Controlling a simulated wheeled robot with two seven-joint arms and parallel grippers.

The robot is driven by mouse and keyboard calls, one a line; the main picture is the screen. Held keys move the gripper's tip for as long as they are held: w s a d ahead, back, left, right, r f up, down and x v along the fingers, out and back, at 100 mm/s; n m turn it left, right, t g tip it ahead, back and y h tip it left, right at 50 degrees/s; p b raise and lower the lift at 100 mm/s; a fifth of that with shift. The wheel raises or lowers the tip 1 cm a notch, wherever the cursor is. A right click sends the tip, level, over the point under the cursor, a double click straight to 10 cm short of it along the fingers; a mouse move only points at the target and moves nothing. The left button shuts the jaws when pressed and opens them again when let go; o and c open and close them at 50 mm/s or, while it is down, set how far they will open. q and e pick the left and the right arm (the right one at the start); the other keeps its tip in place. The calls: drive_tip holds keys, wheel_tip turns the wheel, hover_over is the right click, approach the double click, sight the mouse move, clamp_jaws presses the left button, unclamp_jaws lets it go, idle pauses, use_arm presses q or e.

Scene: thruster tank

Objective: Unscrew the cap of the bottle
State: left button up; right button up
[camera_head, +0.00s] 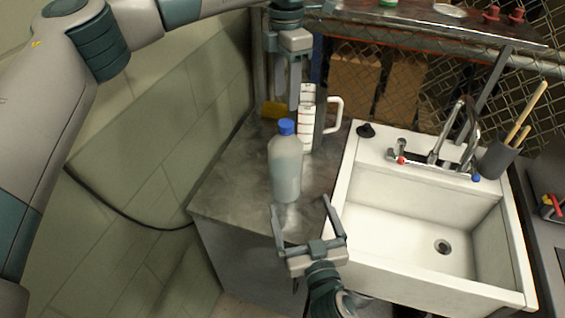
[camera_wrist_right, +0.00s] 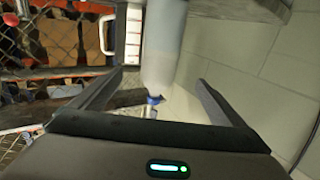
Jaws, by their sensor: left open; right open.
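The bottle (camera_head: 285,168) is pale and translucent with a blue cap (camera_head: 286,127). It stands upright on the counter left of the sink, with the cap on its top. My left gripper (camera_head: 288,100) points down just above and apparently behind the cap, open and empty. My right gripper (camera_head: 308,217) is low in front of the bottle, open, fingers toward it, not touching it. The bottle's far side is hidden.
A measuring pitcher (camera_head: 309,120) with a white handle stands close behind the bottle on its right. A yellow sponge (camera_head: 274,109) lies behind. The white sink (camera_head: 350,225) with its faucet (camera_head: 437,150) is to the right. The tiled wall (camera_head: 160,130) is to the left.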

sight(285, 161)
use_arm(q)
drive_tip(key=shift+s+d+r, duration=0.1)
drive_tip(key=shift+s+r, duration=0.1)
drive_tip(key=shift+s, duration=0.2)
drive_tip(key=shift+w+f, duration=0.15)
drive_tip(key=shift+w, duration=0.1)
use_arm(e)
drive_tip(key=x, duration=1.7)
